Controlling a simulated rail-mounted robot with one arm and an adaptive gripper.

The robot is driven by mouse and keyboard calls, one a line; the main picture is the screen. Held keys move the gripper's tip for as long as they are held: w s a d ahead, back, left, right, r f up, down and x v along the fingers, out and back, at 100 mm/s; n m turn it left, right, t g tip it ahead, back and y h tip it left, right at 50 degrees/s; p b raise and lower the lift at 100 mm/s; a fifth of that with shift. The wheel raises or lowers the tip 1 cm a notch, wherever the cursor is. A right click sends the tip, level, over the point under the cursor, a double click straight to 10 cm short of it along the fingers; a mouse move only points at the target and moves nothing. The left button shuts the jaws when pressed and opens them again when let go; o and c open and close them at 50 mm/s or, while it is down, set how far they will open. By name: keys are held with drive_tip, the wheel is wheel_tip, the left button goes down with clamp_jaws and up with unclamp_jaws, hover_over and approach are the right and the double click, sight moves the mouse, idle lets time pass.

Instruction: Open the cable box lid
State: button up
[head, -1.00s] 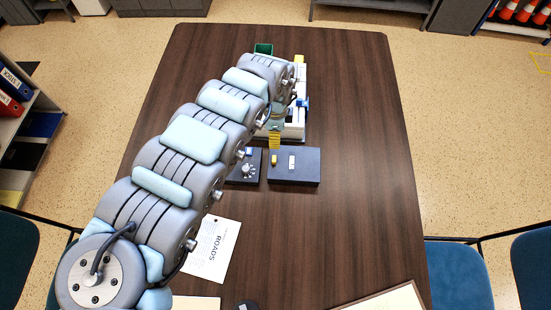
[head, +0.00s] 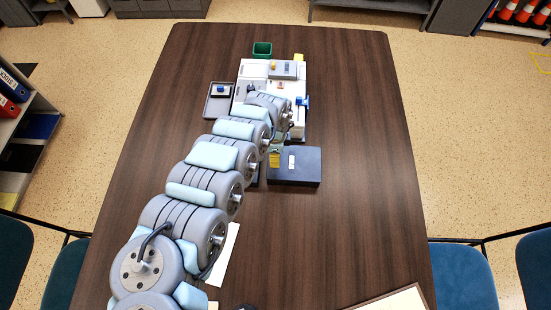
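A dark, flat-topped box (head: 305,166) stands near the middle of the table; it may be the cable box, but I cannot tell for sure. Its top appears closed and bears a small white piece (head: 291,161) and a yellow piece at its left side. My gripper (head: 277,148) is at the end of the arm, by the box's back left corner. The arm links hide much of it, and I cannot tell whether its fingers are open or touch the box. A second dark unit left of the box is almost wholly hidden behind my arm.
A white unit (head: 254,69) with grey and blue parts stands behind the box. A grey tray (head: 209,107) lies left of it and a green bin (head: 262,49) behind it. The table (head: 370,210) is clear to the right. A paper sheet lies partly under my arm.

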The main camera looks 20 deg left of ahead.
drive_tip(key=shift+f, duration=1.65)
clamp_jaws()
